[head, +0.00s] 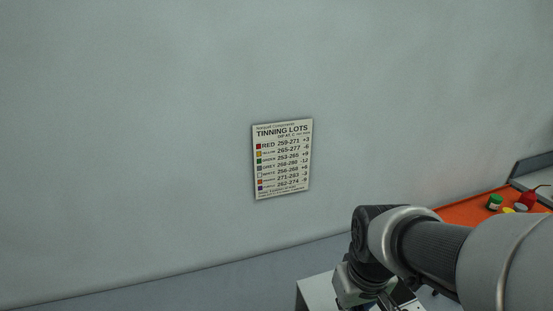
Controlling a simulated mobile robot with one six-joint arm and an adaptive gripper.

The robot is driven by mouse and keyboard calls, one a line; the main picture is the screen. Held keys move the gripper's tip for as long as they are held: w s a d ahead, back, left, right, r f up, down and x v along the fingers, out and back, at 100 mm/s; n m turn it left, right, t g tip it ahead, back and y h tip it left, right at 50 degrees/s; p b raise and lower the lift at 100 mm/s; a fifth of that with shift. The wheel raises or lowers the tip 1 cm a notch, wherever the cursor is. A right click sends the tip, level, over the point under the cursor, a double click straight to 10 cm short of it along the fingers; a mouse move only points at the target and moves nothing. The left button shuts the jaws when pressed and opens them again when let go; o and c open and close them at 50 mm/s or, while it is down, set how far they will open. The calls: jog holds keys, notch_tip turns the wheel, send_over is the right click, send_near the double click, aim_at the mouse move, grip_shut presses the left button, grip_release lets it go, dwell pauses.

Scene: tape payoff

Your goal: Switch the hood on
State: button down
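No hood and no hood switch can be made out in the head view. My arm reaches in from the lower right, in front of a pale box-like surface (314,291) at the bottom edge. My gripper (385,301) is at the bottom edge below the wrist, mostly cut off by the frame and dark. Whether its fingers are open or shut cannot be seen.
A printed sign headed "TINNING LOTS" (282,160) hangs on the grey wall (130,130).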

jog(key=s+f+m+t+b, duration=0.2)
jog(key=s+b, duration=0.6)
jog(key=s, duration=0.2)
jog(key=shift+s+f+t, duration=0.2)
jog(key=shift+s+t, duration=0.05)
jog(key=shift+t, duration=0.15)
